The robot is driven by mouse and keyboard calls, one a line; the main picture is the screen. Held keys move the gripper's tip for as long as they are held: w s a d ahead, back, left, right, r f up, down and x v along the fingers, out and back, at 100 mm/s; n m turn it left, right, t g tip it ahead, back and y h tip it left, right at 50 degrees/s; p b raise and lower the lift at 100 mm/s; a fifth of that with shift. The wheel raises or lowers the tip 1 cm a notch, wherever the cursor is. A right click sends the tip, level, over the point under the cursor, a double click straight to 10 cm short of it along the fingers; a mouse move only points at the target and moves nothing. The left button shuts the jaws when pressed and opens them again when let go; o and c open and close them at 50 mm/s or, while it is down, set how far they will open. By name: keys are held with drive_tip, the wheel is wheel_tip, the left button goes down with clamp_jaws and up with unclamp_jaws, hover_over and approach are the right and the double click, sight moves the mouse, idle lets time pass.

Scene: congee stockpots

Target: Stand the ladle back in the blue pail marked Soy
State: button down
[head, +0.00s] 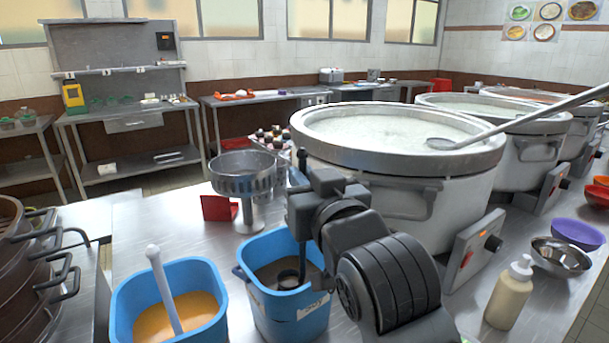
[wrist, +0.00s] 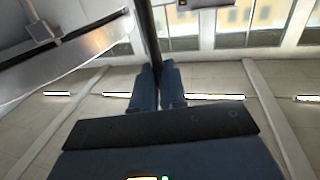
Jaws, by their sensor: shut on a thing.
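The ladle is a dark one; its thin upright handle (head: 302,248) runs down from my gripper (head: 299,205) into the right-hand blue pail (head: 290,318). My gripper is shut on the handle, which also shows as a dark rod between the fingers in the wrist view (wrist: 148,30). The ladle's round bowl (head: 288,279) is inside the pail's rim, at or just above the dark liquid; I cannot tell if it touches the bottom. My arm hides part of the pail's right side.
A second blue pail (head: 208,338) with orange liquid and a white-handled utensil (head: 164,290) stands to the left. A big stockpot (head: 400,160) stands behind right. A metal strainer on a stand (head: 243,180) and a red card (head: 217,208) are behind the pails. A sauce bottle (head: 510,295) stands right.

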wheel_tip(320, 180, down, 8)
drive_tip(key=b, duration=0.4)
drive_tip(key=shift+b, duration=0.3)
idle(0.4)
drive_tip(key=c, duration=1.1)
unclamp_jaws()
drive_tip(key=shift+s, duration=0.1)
